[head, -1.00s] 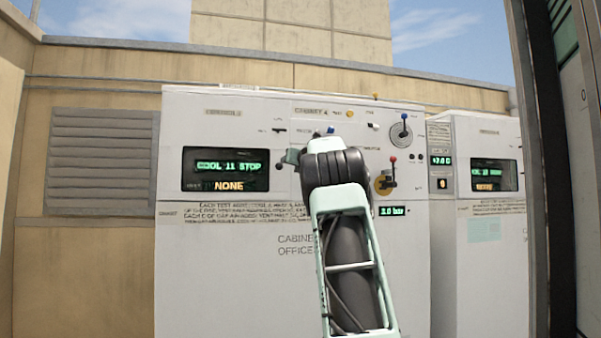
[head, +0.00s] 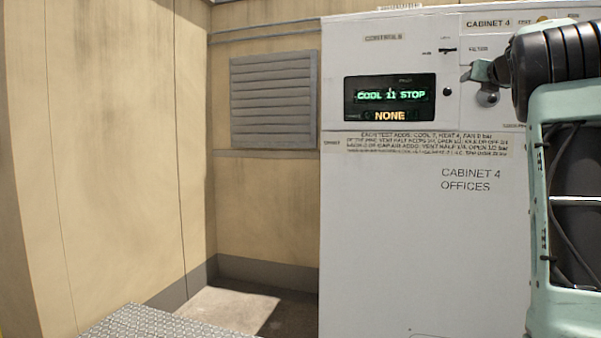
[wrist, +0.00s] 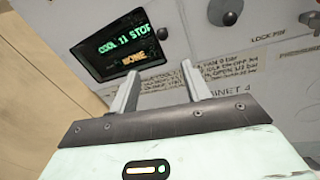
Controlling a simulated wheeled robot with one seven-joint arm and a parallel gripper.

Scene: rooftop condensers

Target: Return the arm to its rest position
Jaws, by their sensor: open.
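My arm (head: 566,190) rises along the right edge of the head view, pale green with a dark joint at its top, in front of the cabinet. A small grey-green part of its end shows left of that joint. In the wrist view my gripper (wrist: 160,66) is open, its two pale fingers apart with nothing between them. Cabinet 4 (head: 420,240) stands behind the arm, white, with a dark display (head: 390,97) reading "COOL 11 STOP" and "NONE". The display also shows in the wrist view (wrist: 112,42), up and left of the fingers. I cannot tell whether the fingers touch the panel.
A round knob (wrist: 226,12) and a lock pin (wrist: 309,17) sit on the panel. A louvred vent (head: 274,101) is on the tan wall at left. A metal-patterned plate (head: 150,322) lies low at front left. Bare floor (head: 245,306) shows beside the cabinet.

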